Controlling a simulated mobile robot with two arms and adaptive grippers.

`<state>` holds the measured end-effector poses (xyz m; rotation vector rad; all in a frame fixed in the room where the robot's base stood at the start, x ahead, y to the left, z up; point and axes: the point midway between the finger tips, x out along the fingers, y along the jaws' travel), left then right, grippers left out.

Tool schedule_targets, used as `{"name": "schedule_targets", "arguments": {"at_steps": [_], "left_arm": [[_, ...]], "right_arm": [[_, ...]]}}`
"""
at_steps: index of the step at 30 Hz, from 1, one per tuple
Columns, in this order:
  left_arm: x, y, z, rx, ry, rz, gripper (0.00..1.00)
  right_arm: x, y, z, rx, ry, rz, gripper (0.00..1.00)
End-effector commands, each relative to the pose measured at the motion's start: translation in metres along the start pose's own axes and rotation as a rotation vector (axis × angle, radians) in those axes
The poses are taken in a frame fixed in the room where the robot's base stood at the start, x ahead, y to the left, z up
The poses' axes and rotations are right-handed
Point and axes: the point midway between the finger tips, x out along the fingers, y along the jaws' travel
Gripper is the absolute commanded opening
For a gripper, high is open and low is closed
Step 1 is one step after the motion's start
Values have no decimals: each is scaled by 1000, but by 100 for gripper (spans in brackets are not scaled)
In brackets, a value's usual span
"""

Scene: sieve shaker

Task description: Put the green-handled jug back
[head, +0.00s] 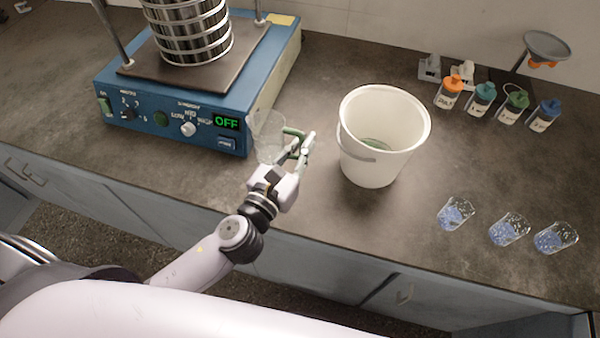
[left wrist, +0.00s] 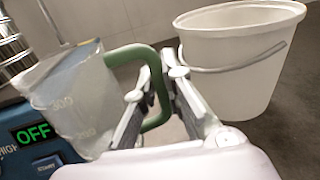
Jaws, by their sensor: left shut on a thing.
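The green-handled jug (head: 268,137) is a clear jug between the blue sieve shaker and the white bucket. In the left wrist view the jug (left wrist: 72,100) shows markings on its wall and looks slightly tilted. My left gripper (head: 304,148) is shut on its green handle, which also shows between the fingers in the left wrist view (left wrist: 140,56). I cannot tell whether the jug's base touches the counter. My right gripper is not in view.
The blue sieve shaker (head: 170,128) reads OFF and carries stacked sieves. The white bucket (head: 372,165) stands just right of my gripper. Several small bottles (head: 482,100) stand at the back right. Three beakers with blue contents (head: 508,230) stand at the front right.

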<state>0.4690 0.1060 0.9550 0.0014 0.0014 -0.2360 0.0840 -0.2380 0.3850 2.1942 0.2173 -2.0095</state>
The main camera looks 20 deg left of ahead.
Motion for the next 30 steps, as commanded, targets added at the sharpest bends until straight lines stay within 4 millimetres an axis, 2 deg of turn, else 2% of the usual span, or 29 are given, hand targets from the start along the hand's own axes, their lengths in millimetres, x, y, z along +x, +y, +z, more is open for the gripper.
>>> {"name": "schedule_targets", "arguments": {"at_steps": [1,3,10,15,18,30], "left_arm": [[0,0,-18,-2,1,2,0],[0,0,-30,-1,0,2,0],[0,0,-48,-1,-2,1,0],[0,0,-77,0,-1,2,0],[0,0,-84,0,-2,1,0],[0,0,-88,0,-2,0,0]], "right_arm": [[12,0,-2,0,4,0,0],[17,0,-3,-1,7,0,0],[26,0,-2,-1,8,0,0],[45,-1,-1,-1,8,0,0],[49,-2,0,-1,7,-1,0],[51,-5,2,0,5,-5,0]]}}
